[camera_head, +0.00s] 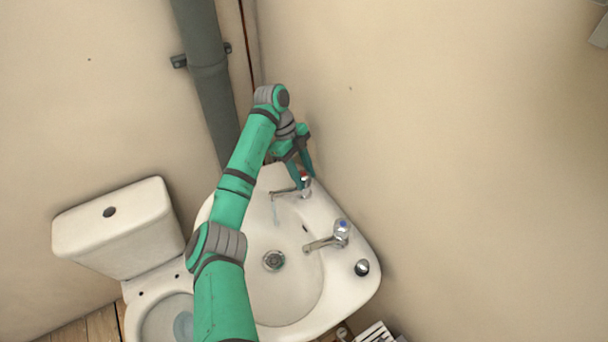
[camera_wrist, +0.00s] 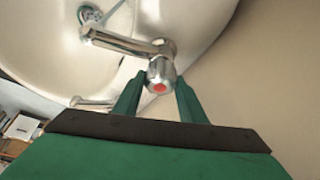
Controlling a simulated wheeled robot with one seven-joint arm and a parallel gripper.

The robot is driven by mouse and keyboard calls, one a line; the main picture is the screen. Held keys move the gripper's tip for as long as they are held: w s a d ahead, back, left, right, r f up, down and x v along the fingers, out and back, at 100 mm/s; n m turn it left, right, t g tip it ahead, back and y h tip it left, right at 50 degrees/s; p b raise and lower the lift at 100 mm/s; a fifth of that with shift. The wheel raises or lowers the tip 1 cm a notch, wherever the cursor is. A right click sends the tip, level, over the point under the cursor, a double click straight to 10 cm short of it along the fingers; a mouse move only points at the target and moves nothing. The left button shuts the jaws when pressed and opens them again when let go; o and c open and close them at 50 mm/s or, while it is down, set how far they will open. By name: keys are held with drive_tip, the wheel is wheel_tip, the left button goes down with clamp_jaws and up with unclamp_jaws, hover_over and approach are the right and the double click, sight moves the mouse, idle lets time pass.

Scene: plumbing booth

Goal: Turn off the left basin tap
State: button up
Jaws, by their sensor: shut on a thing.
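The left basin tap (camera_head: 305,183) is chrome with a red mark on its handle, at the far end of the white basin (camera_head: 355,285). In the wrist view the tap (camera_wrist: 160,68) shows its spout pointing left and its red-dotted handle between my fingers. A thin stream of water shows under its spout in the head view. My gripper (camera_head: 300,177) reaches down over this tap from the wall side, its two green fingers shut on the handle. It also shows in the wrist view (camera_wrist: 161,88).
A second tap (camera_head: 340,232) with a blue mark stands nearer on the basin, beside a small dark-topped round item (camera_head: 361,267). A white toilet (camera_head: 115,230) is at left. A grey pipe (camera_head: 208,80) runs up the wall. The wall is close at right.

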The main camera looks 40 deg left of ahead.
drive_tip(key=shift+d+m+g, duration=0.1)
drive_tip(key=shift+m+g, duration=0.4)
drive_tip(key=shift+m, duration=0.8)
drive_tip(key=o, duration=1.1)
drive_tip(key=shift+c, duration=0.2)
drive_tip(key=v, duration=1)
drive_tip(key=shift+r, duration=0.35)
